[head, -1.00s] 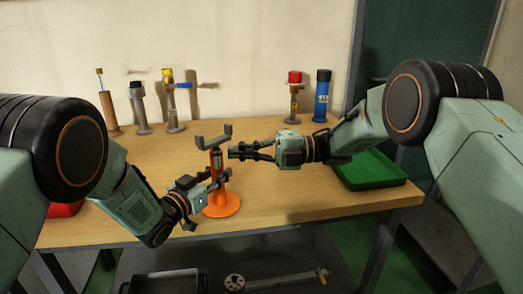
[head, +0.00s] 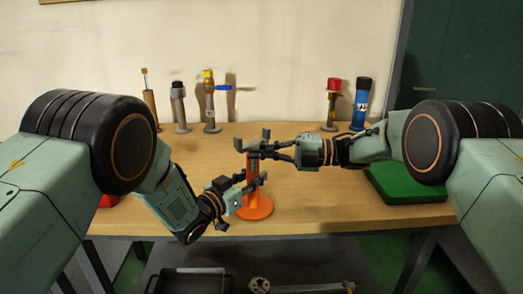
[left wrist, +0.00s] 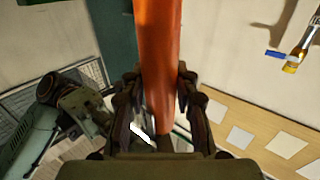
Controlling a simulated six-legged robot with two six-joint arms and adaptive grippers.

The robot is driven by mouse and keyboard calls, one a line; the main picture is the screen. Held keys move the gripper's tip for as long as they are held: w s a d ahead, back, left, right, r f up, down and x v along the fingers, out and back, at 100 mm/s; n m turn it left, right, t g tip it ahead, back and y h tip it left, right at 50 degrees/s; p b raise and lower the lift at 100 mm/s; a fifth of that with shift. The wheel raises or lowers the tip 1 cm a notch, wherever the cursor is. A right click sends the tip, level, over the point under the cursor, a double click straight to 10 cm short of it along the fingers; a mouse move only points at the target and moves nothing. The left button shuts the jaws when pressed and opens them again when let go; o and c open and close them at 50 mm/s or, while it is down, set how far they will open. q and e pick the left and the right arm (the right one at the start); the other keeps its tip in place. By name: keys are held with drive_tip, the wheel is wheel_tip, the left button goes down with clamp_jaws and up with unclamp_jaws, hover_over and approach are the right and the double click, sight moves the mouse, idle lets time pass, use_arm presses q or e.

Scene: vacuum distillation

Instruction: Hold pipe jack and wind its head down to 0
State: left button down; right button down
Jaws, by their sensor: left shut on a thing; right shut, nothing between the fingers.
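The pipe jack stands upright on the table, with a round orange base (head: 255,208) and an orange column that also fills the upper middle of the left wrist view (left wrist: 158,40). Its grey forked head (head: 243,146) is at the top and is partly hidden by my right gripper. My left gripper (head: 251,183) is shut on the orange column, with one finger on each side in the left wrist view (left wrist: 158,88). My right gripper (head: 270,151) is shut with nothing between its fingers. Its tips are at the right side of the head; whether they touch is unclear.
Several tools stand at the back left, including one with a blue handle (head: 210,105). A red-topped piece (head: 332,105) and a blue cylinder (head: 361,104) stand at the back right. A green tray (head: 408,184) lies right on the wooden table (head: 315,212). A dark tray (head: 190,281) is below.

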drive_tip(key=shift+s+a+r+m+t+h, duration=0.1)
drive_tip(key=shift+a+m+t+h, duration=0.2)
drive_tip(key=shift+m+t, duration=0.65)
drive_tip(key=shift+s+a+m+t+h, duration=0.1)
drive_tip(key=shift+a+m+t+h, duration=0.3)
drive_tip(key=shift+t, duration=0.95)
drive_tip(key=shift+a+m+t+h, duration=0.15)
drive_tip(key=shift+m+t+h, duration=0.15)
drive_tip(key=shift+m+t, duration=0.5)
drive_tip(key=shift+a, duration=0.1)
drive_tip(key=shift+a, duration=0.25)
idle(0.6)
